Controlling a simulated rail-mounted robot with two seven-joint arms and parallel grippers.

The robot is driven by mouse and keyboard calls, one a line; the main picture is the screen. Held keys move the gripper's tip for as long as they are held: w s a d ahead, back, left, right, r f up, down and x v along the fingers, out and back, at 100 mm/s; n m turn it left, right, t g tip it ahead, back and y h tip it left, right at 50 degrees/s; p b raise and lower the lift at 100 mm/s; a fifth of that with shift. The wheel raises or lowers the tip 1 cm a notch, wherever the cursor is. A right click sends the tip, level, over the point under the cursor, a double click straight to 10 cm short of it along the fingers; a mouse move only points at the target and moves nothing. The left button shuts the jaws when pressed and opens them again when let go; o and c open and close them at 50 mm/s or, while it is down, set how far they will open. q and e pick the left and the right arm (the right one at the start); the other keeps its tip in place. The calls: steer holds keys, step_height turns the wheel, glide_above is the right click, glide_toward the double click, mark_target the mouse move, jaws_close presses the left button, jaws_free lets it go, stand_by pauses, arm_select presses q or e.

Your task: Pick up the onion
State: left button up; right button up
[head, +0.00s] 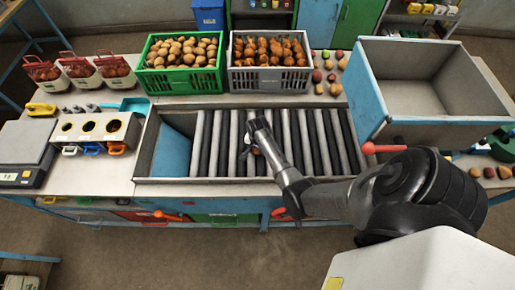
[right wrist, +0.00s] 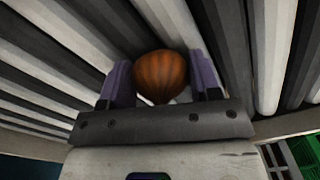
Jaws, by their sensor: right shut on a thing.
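An orange-brown onion (right wrist: 161,74) sits between the two purple-padded fingers of my right gripper (right wrist: 163,80) in the right wrist view. The gripper is shut on it, over the grey rollers. In the head view my right gripper (head: 252,143) is over the middle of the roller bed (head: 215,140), and the onion is mostly hidden there. I cannot tell whether the onion touches the rollers. More onions (head: 270,50) fill a grey crate (head: 270,80) behind the rollers. My left gripper is not in view.
A green crate (head: 185,82) of potatoes stands left of the grey crate. A large open bin (head: 385,90) stands at the right, with a red lever (head: 385,148) by it. A scale (head: 25,145) and a box with three holes (head: 97,130) are at the left. Loose produce lies beside the grey crate.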

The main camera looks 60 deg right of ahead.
steer(key=c, duration=0.3)
